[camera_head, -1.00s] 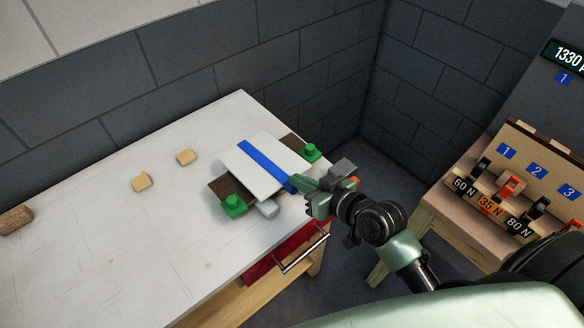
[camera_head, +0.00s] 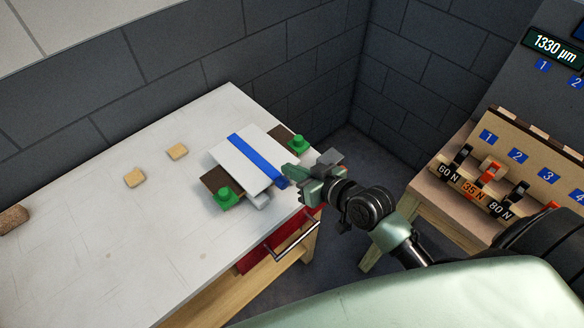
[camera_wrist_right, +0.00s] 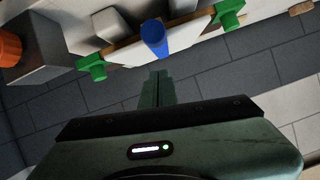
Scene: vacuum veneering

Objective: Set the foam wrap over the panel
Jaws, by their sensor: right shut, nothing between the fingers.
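A white sheet, seemingly the foam wrap (camera_head: 240,146), lies over the middle of a dark brown panel (camera_head: 215,181) on the table. A blue strip (camera_head: 257,159) runs across the sheet and overhangs its near right edge; the strip's end (camera_wrist_right: 154,38) also shows in the right wrist view. The panel's two ends stick out from under the sheet; its middle is hidden. My right gripper (camera_head: 291,178) is shut and empty, just right of the strip's end; its closed fingers (camera_wrist_right: 157,86) point toward the strip in the wrist view. My left gripper is out of view.
Green knobbed pieces (camera_head: 226,196) (camera_head: 298,144) sit at the panel's ends. A light grey block (camera_head: 259,200) is at its near side. Two tan blocks (camera_head: 134,178) and a cork piece (camera_head: 13,219) lie leftward on the white table (camera_head: 90,235). A labelled rack (camera_head: 530,165) stands at right.

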